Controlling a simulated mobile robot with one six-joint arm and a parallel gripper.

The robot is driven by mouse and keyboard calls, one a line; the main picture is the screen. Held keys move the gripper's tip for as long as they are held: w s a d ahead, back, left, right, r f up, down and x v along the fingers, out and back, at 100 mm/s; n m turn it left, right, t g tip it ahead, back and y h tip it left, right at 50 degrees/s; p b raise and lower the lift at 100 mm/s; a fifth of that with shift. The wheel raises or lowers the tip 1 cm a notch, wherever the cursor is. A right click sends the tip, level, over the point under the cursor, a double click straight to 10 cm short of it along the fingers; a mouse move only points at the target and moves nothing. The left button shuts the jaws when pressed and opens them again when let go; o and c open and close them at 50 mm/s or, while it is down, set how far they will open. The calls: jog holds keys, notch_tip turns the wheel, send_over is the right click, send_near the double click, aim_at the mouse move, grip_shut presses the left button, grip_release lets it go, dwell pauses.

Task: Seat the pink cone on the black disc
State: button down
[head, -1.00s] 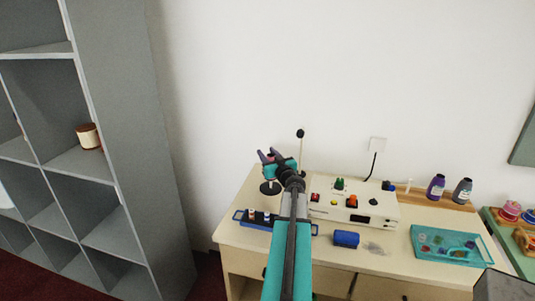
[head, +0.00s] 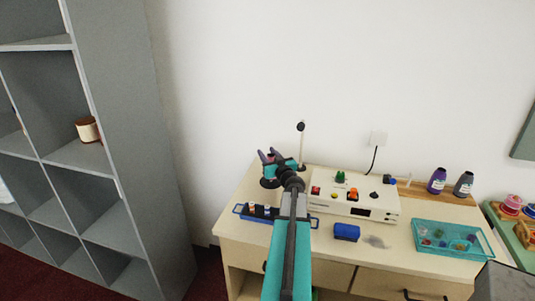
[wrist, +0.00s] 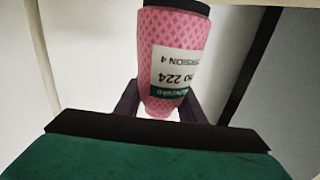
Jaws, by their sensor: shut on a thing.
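The pink cone (wrist: 178,55), patterned and with a white and green label, fills the upper middle of the wrist view. Its label reads upside down there. My gripper (wrist: 160,110) is shut on its narrower end. A dark piece (wrist: 178,3) borders the cone's wide end at the picture's top; I cannot tell whether it is the disc. In the head view my gripper (head: 270,157) is over the back left of the counter, with the black disc (head: 269,184) just below it. The cone is hard to make out there, and any contact with the disc cannot be told.
A blue tray (head: 237,211) with small items lies in front of the disc. A white control box (head: 350,207) with coloured knobs and a thin post (head: 302,150) stand close on the right. A blue block (head: 346,232) and a teal tray (head: 415,238) lie further right. Grey shelves stand left.

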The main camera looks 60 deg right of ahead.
jog(key=shift+f, duration=0.7)
jog(key=shift+f+b, duration=0.2)
jog(key=shift+b, duration=0.1)
jog(key=c, duration=1.1)
grip_release()
jog(key=shift+r, duration=0.1)
